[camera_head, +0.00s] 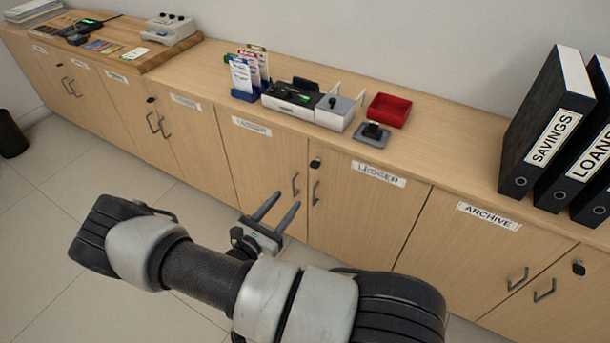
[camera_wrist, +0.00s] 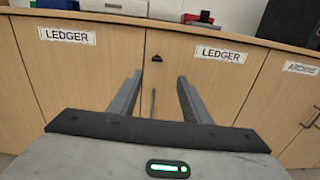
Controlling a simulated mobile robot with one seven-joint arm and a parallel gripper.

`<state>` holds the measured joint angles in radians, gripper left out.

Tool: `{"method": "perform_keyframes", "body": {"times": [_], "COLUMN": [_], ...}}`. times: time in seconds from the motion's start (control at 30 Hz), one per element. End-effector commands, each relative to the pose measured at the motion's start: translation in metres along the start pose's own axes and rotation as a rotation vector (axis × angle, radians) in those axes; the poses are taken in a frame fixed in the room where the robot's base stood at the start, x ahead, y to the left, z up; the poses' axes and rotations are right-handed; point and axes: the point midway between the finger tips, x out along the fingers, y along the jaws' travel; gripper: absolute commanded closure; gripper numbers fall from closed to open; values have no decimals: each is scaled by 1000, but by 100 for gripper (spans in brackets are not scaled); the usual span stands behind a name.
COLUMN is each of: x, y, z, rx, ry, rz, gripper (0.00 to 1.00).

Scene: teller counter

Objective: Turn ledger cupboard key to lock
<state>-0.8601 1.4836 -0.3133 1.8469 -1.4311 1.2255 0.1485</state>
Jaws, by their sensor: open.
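The ledger cupboard has two wooden doors with LEDGER labels; its right door (camera_head: 365,215) and left door (camera_head: 262,165) meet below the counter. The dark key (camera_head: 316,163) sits in the lock near the top left corner of the right door, above a bar handle. In the wrist view the key (camera_wrist: 157,58) shows small and dark, between and beyond my fingertips. Which way the key is turned is too small to tell. My gripper (camera_head: 282,206) is open and empty, in front of the doors and lower than the key, apart from it.
Door handles (camera_head: 295,184) stick out beside the key. On the counter above stand a grey device (camera_head: 338,110), a red tray (camera_head: 388,109) and a stamp on a pad (camera_head: 373,132). Black binders (camera_head: 545,125) stand at right.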

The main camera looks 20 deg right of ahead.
Motion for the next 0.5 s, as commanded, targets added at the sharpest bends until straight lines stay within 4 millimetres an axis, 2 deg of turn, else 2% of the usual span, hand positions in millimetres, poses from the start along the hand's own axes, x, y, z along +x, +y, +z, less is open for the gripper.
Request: {"method": "perform_keyframes", "body": {"times": [0.13, 0.23, 0.5], "x": [5, 18, 74], "y": [2, 2, 2], "z": [-8, -7, -8], "rx": [-20, -19, -18], "ry": [-10, -10, -9], "rz": [26, 24, 21], "gripper": [56, 56, 56]}}
